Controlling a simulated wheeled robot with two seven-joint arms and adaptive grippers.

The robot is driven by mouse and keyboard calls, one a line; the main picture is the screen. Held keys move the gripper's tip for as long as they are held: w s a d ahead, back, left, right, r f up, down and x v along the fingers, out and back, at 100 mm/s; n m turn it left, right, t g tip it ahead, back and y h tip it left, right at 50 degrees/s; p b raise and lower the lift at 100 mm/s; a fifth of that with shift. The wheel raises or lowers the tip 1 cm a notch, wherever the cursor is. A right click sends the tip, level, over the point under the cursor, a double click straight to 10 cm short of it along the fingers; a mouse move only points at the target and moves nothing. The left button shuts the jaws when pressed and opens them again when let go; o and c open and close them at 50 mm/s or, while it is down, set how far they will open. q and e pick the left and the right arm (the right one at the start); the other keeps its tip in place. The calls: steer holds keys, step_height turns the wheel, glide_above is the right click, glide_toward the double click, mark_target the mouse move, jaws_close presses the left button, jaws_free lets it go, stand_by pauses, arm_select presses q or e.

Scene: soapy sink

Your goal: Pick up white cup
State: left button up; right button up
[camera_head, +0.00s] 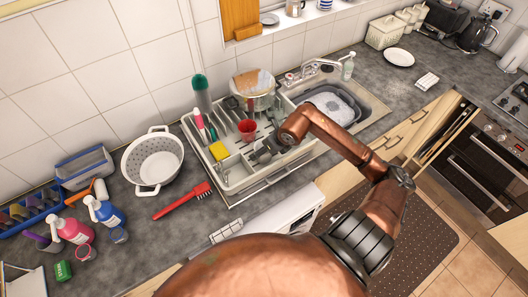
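My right gripper (259,156) is low over the front right of the white dish rack (232,184), far from that vessel. It is small and partly covered by my arm, so I cannot tell whether it is open or shut or holds anything. A red cup (247,130) is in the rack just behind it. My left gripper is not in view.
The sink (373,103) holds a dark basin with suds, right of the rack. A white colander (152,161) and red brush (184,201) lie left of it. Bottles, including a blue one (104,213), stand at the far left. The counter near the white plate (398,57) has free room.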

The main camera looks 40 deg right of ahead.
steer(key=shift+c, duration=0.2)
steer(key=c, duration=1.3)
steer(key=shift+r, duration=0.1)
steer(key=shift+c, duration=0.2)
